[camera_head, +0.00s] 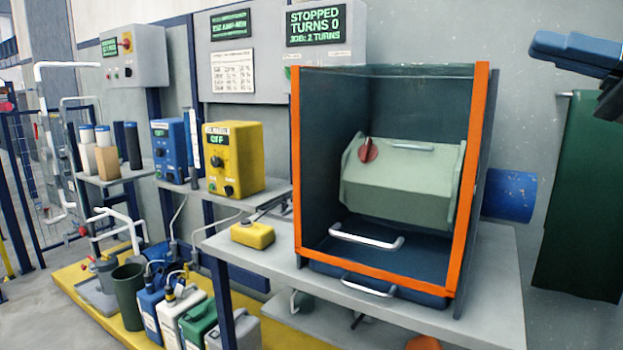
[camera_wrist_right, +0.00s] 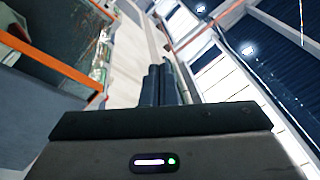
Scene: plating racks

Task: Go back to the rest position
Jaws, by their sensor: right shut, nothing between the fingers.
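My right gripper (camera_head: 545,46) is at the upper right of the head view, raised to the right of the orange-edged booth and clear of it. Its fingers point left. In the right wrist view the two dark fingers (camera_wrist_right: 161,85) lie side by side, shut with nothing between them. My left gripper is in neither view.
The orange-edged booth (camera_head: 478,150) stands on a grey bench (camera_head: 490,290) and holds a pale green drum (camera_head: 400,185) with a red knob. A dark green curtain (camera_head: 585,200) hangs below my right gripper. A yellow control box (camera_head: 232,160) and several jugs are at the left.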

